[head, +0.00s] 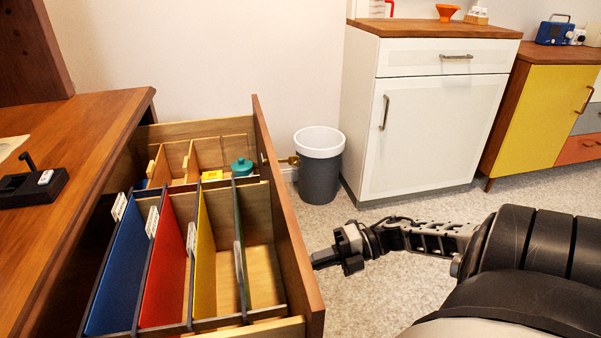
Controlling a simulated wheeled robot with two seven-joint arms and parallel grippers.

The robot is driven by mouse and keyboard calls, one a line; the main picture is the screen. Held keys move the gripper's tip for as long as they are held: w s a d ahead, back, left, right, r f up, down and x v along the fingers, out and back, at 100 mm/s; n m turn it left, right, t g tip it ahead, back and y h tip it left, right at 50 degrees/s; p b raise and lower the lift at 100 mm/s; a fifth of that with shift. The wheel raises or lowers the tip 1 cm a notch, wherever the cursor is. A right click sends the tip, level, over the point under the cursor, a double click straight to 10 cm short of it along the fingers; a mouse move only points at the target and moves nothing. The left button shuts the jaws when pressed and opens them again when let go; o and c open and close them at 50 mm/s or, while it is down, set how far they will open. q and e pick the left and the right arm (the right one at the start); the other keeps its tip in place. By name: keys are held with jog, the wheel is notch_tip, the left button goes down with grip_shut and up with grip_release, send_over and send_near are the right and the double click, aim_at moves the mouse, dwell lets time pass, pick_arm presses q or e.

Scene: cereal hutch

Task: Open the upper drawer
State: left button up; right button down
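A wooden drawer (289,215) is pulled far out of the wooden desk (75,180) at the left. I cannot tell whether it is the upper one. Its front section holds blue, red, yellow and dark green file dividers; its back section has wooden compartments with a teal pot (242,167) and a yellow item (211,175). A brass handle (287,160) sticks out from the outer face near the far end. My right gripper (322,259) is just right of the drawer front, pointing left; whether it touches is unclear. My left gripper is out of view.
A grey bin with a white rim (318,185) stands beyond the handle. A white cabinet (435,120) with a shut drawer and door stands behind, beside a yellow-doored cabinet (535,115). A black device (35,187) lies on the desk. The carpet (375,295) nearby is clear.

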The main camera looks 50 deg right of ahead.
jog(key=shift+s+d, duration=0.2)
jog(key=shift+d, duration=0.15)
jog(key=c, duration=1.6)
grip_release()
jog(key=shift+o, duration=0.2)
jog(key=v, duration=1.6)
